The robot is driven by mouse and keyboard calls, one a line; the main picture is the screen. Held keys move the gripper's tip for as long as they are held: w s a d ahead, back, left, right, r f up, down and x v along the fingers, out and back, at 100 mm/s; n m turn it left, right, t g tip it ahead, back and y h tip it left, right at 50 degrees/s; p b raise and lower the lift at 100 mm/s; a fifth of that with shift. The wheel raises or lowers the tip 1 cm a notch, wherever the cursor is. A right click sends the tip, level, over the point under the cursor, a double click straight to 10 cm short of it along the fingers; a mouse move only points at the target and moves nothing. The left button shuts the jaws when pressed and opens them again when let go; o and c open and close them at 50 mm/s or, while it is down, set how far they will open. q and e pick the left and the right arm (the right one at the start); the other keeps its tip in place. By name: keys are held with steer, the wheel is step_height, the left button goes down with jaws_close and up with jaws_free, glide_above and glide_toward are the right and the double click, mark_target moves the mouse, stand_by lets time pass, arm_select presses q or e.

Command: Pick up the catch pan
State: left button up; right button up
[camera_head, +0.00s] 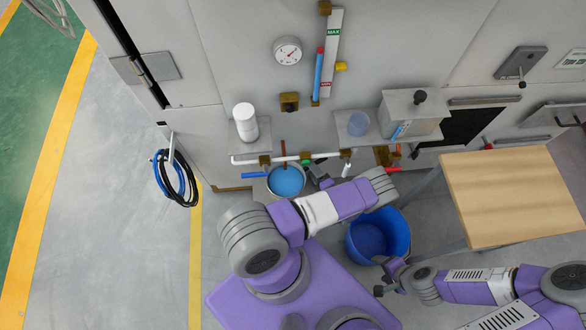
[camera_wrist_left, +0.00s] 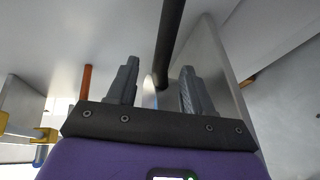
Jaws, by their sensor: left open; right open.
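A round metal pan (camera_head: 286,181) holding blue liquid sits low against the cabinet, under the pipe; I take it as the catch pan. My left arm reaches across in front of the cabinet. My left gripper (camera_head: 318,178) is mostly hidden behind that arm, just right of the pan. In the left wrist view my left gripper (camera_wrist_left: 158,80) is open, with a dark bar (camera_wrist_left: 169,40) running between or just beyond its fingers. I cannot tell whether the bar belongs to the pan. My right gripper (camera_head: 381,276) is open and empty, below a blue bucket.
The blue bucket (camera_head: 396,232) stands on the floor right of my left arm. A wooden-topped table (camera_head: 510,195) is at the right. A white pipe (camera_head: 325,154) with valves runs above the pan. Coiled hoses (camera_head: 176,180) hang at left; the floor there is clear.

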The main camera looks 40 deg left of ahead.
arm_select(q)
steer(key=x, duration=0.3)
steer(key=shift+w+a+f+b, duration=0.1)
steer(key=shift+w+a+b, duration=0.1)
steer(key=shift+b, duration=0.1)
jaws_close()
